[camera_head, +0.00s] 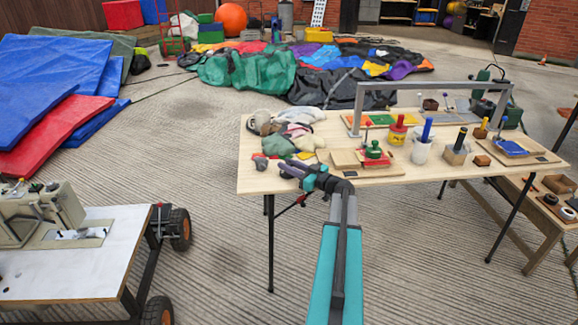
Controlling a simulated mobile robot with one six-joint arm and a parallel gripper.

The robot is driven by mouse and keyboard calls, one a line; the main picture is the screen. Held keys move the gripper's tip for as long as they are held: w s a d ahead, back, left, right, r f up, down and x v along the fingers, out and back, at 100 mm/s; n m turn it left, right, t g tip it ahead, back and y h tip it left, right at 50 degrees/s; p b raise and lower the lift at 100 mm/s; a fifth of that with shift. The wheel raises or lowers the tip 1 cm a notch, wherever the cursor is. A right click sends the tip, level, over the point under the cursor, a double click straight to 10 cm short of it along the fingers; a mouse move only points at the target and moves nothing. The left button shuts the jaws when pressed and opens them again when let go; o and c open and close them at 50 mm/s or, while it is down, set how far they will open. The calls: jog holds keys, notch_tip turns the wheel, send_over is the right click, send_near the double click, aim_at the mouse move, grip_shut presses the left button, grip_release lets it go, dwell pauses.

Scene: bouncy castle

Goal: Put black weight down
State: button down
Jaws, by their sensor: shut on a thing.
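My gripper (288,170) is at the end of my teal and grey arm, over the front left part of the wooden table (252,180). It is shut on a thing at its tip. That thing is small and dark, and I take it for the black weight; the gripper mostly hides it, so its outline is unclear. I cannot tell whether it touches the tabletop. A green knobbed weight (374,149) stands on a red base to the right of my gripper.
A cloth pile (296,126) lies behind my gripper. A red pot (397,131), a white cup (420,151) and a wooden block with a dark handle (457,152) stand to the right. A grey metal frame (430,85) spans the back. A cart (90,262) is at left.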

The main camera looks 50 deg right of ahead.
jog(key=c, duration=1.5)
grip_release()
jog(key=shift+f, duration=0.1)
jog(key=s, duration=0.8)
jog(key=s+d, duration=0.1)
jog(key=s, duration=0.3)
